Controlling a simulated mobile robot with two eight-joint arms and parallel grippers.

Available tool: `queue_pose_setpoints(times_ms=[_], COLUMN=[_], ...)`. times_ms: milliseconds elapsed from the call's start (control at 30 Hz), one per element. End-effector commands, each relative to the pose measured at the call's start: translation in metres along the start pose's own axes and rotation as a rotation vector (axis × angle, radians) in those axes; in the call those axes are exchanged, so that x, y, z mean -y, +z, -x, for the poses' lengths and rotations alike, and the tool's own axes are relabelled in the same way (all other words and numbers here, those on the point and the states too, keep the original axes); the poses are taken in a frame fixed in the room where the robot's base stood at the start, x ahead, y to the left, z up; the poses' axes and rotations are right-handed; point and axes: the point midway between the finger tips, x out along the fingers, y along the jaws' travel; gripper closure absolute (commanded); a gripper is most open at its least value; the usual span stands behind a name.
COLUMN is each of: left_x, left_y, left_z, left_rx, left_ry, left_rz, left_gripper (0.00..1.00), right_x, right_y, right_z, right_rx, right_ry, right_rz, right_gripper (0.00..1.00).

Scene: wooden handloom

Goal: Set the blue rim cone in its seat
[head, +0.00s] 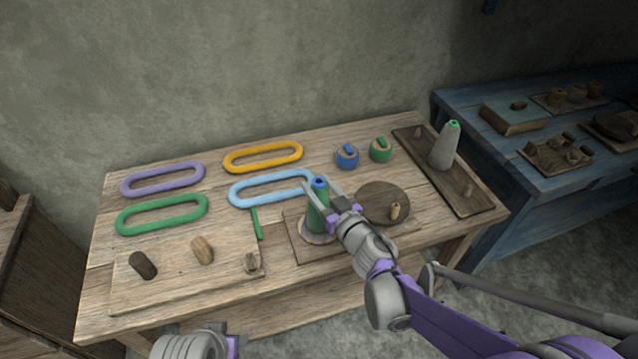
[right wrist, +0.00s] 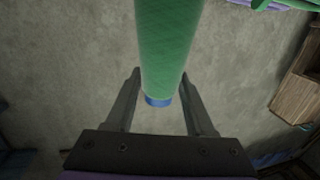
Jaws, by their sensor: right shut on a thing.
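The blue rim cone is a green cone (head: 317,214) with a blue tip (head: 320,183). In the right wrist view the green body (right wrist: 166,45) and blue end (right wrist: 158,101) lie between the fingers (right wrist: 160,80). My left gripper's fingers are out of view.
A grey cone with a green tip (head: 445,147) stands on a dark board (head: 430,160) with a bare peg (head: 467,191). A dark disc (head: 383,197), a light blue ring (head: 240,201) and a green stick (head: 256,224) lie close to the held cone. Blue (head: 347,160) and green (head: 381,153) knobs stand behind.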

Motion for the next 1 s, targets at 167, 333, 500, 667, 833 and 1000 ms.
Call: queue_pose_setpoints(times_ms=[167,333,500,667,833,1000], left_x=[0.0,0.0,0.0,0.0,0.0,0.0], left_y=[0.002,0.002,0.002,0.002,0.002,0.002], left_z=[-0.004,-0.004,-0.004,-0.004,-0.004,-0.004], left_rx=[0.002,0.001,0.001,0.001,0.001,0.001], left_ry=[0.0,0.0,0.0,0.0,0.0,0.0], left_rz=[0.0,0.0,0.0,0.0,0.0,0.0], left_gripper=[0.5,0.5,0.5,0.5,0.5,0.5], right_x=[0.0,0.0,0.0,0.0,0.0,-0.001], right_y=[0.005,0.004,0.004,0.004,0.004,0.004], right_z=[0.0,0.0,0.0,0.0,0.0,0.015], right_rx=[0.0,-0.001,-0.001,0.0,0.0,-0.001], right_ry=[-0.001,-0.001,-0.001,0.0,0.0,0.001], right_rz=[-0.001,-0.001,-0.001,-0.001,-0.001,-0.001], right_gripper=[1.0,1.0,0.19,0.11,0.11,0.11])
